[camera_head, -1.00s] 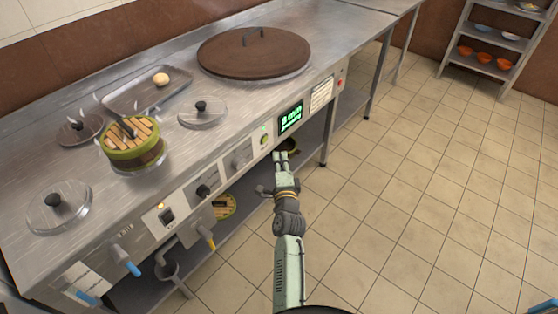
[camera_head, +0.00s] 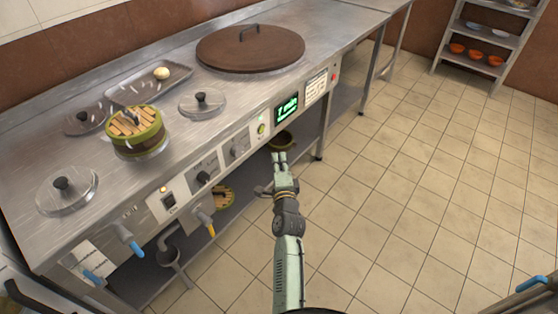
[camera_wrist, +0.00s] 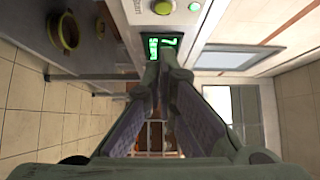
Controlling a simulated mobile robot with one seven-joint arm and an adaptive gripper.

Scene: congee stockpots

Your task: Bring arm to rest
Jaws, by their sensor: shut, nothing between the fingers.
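My gripper (camera_head: 279,157) is shut and empty, held out in front of the stove counter's control panel, below the green lit display (camera_head: 287,108). My arm reaches up from the bottom of the head view. I cannot tell the exact gap between the fingertips and the panel.
The steel counter (camera_head: 90,90) holds a bamboo steamer (camera_head: 135,133), pot lids (camera_head: 202,102), a tray (camera_head: 150,88) with a pale bun, and a large brown lid (camera_head: 250,48). Taps (camera_head: 205,222) jut from its front. Open tiled floor (camera_head: 420,190) lies right; a bowl shelf (camera_head: 480,45) stands behind.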

